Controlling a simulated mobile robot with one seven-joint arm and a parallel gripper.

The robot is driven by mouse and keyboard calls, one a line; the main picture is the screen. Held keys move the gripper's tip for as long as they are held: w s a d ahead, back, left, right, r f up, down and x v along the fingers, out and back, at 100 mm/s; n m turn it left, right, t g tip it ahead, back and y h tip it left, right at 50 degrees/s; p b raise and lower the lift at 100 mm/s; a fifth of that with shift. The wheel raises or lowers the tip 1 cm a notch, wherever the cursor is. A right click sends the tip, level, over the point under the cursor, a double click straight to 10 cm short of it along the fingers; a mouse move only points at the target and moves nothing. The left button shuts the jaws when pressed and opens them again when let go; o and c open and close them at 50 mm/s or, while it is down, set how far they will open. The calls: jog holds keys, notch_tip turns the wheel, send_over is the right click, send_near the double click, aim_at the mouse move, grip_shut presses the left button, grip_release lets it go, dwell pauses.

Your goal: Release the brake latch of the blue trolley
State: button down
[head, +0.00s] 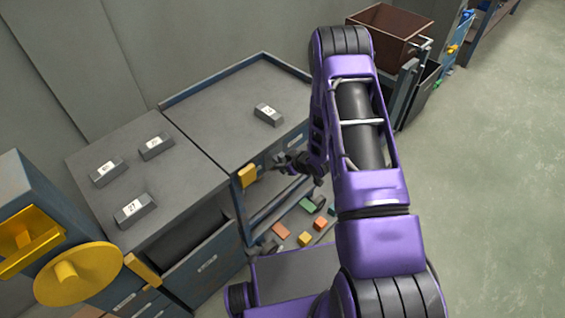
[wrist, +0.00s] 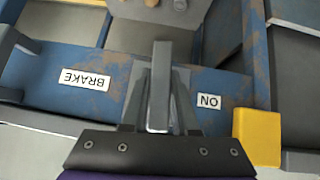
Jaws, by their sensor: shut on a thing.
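The blue trolley (head: 222,73) has a raised blue rim, a grey top and a lower shelf. Its worn blue front rail (wrist: 48,56) fills the middle of the wrist view. The rail carries a BRAKE label (wrist: 84,79) and an ON label (wrist: 209,101), both upside down in that view. The grey brake latch lever (wrist: 160,78) stands between these labels, nearer to ON. My gripper (wrist: 159,104) is shut on the lever, one finger on each side. In the head view my gripper (head: 281,163) is at the trolley's front, and the latch is too small to make out.
A yellow block (head: 247,174) sits at the trolley's front left corner; a yellow block also shows in the wrist view (wrist: 257,137). A grey numbered block (head: 268,114) lies on the trolley top. Grey cabinets adjoin at left, with an open drawer (head: 203,264). Floor at right is clear.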

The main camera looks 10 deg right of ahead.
jog(key=shift+m+g+y, duration=0.3)
jog(key=shift+y, duration=0.2)
jog(key=c, duration=0.7)
grip_release()
jog(key=p+v, duration=0.2)
jog(key=v, duration=1.5)
jog(key=shift+s+r, duration=0.15)
